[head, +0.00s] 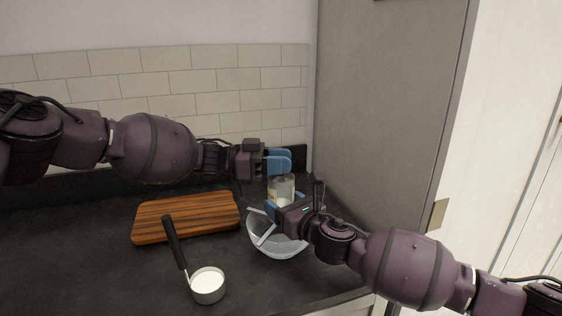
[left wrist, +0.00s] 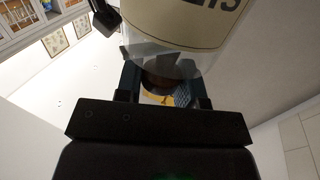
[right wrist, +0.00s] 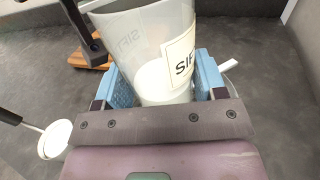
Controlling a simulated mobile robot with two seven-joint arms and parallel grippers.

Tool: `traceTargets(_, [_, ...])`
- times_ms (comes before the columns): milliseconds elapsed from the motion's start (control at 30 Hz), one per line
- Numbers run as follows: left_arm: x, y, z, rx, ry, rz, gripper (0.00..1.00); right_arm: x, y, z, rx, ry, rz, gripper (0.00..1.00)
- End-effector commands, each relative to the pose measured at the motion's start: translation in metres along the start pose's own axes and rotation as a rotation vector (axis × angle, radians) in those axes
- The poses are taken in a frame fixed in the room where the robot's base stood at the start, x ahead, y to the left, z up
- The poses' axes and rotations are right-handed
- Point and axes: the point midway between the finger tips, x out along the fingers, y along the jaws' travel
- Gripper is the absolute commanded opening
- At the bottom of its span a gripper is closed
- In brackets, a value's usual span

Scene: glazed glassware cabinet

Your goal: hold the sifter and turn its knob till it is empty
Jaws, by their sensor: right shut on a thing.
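The sifter (head: 282,186) is a clear cup with a pale label and white powder low inside; it also shows in the right wrist view (right wrist: 150,40). My right gripper (head: 285,207) is shut on its lower part, one blue finger on each side, above the glass bowl (head: 282,246). My left gripper (head: 279,161) is at the sifter's top, fingers apart. The left wrist view shows the sifter's label (left wrist: 185,18) close above these fingers. A dark bar with a blocky end (right wrist: 82,28) shows beside the cup; I cannot tell whether it is the knob.
A striped wooden board (head: 187,216) lies on the dark counter at left. A long-handled cup of white powder (head: 208,286) stands in front. A tall grey cabinet side (head: 390,95) rises close at right, and a tiled wall (head: 170,85) stands behind.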

Motion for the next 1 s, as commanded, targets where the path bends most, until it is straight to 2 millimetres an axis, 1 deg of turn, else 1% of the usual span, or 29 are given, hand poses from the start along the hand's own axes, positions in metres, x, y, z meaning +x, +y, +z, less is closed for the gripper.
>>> traceTargets(33, [-0.0002,-0.0002,0.0,0.0,0.0,-0.001,0.2,-0.0001,0.0,-0.0003,0.0,0.0,0.0,0.34])
traceTargets(100, [-0.0003,-0.0002,0.0,0.0,0.0,-0.001,0.11,-0.0001,0.0,-0.0003,0.0,0.0,0.0,0.34])
traceTargets(267, [-0.0003,-0.0002,0.0009,-0.002,0.002,-0.017,0.11,-0.0001,0.0,-0.0003,0.0,0.0,0.0,0.34])
traceTargets(800, [0.0007,0.0007,0.0037,-0.006,0.001,-0.237,0.11,0.0001,0.0013,-0.0001,0.0,0.0,0.003,0.34])
traceTargets(1000, [-0.0001,0.0002,0.0024,-0.003,-0.002,-0.276,0.11,0.0001,0.0016,-0.0001,0.0,-0.001,0.004,0.34])
